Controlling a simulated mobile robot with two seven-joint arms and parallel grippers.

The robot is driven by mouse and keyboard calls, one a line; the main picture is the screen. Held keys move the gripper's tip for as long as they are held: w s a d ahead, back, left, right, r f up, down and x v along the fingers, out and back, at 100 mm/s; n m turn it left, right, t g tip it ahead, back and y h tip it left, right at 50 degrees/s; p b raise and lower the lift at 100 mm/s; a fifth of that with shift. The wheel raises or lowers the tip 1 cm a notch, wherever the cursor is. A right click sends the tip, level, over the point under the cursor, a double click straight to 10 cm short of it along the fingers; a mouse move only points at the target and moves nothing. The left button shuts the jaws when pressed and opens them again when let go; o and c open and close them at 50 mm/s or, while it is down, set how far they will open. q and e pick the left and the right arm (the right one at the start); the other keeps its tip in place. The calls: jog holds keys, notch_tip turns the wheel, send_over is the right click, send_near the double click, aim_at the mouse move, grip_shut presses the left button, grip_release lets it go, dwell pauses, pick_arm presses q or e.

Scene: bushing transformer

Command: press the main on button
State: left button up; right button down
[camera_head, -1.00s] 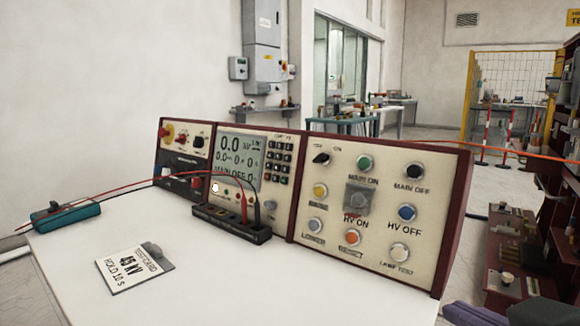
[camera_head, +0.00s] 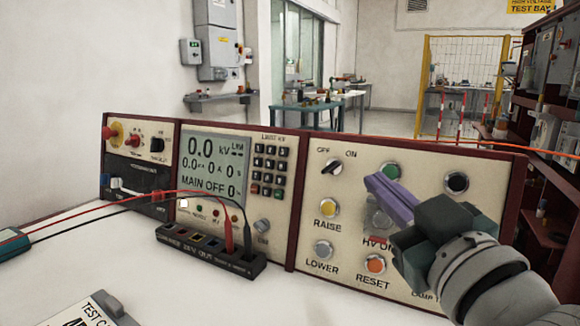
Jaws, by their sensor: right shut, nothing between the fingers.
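The green main on button (camera_head: 390,172) sits on the cream right-hand panel (camera_head: 305,235) of the console. Its label is hidden behind my right gripper (camera_head: 372,184). The gripper's purple fingers are shut and empty, with their tips just below and left of the green button in the picture. I cannot tell how far they are from the panel. The gripper also partly covers the HV ON button (camera_head: 381,222) and hides the blue button area. The display (camera_head: 213,160) reads MAIN OFF. My left gripper is not in view.
A black button (camera_head: 456,183) lies right of the green one, and an OFF/ON key switch (camera_head: 331,168) to its left. Yellow, grey and orange buttons sit lower. A black terminal block (camera_head: 210,252) with red and black leads stands on the white table (camera_head: 190,295) before the console.

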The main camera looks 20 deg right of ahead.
aim_at(390, 173)
jog(key=w+d+f+b, duration=0.2)
jog(key=w+d+b, duration=0.2)
jog(key=w+d, duration=0.1)
jog(key=shift+w+d, duration=0.35)
jog(key=shift+d, duration=0.4)
dwell(0.7)
dwell(0.9)
jog(key=shift+d, duration=0.1)
jog(key=shift+w+d+f, duration=0.1)
jog(key=shift+w+d, duration=0.1)
jog(key=shift+w, duration=0.05)
dwell(0.5)
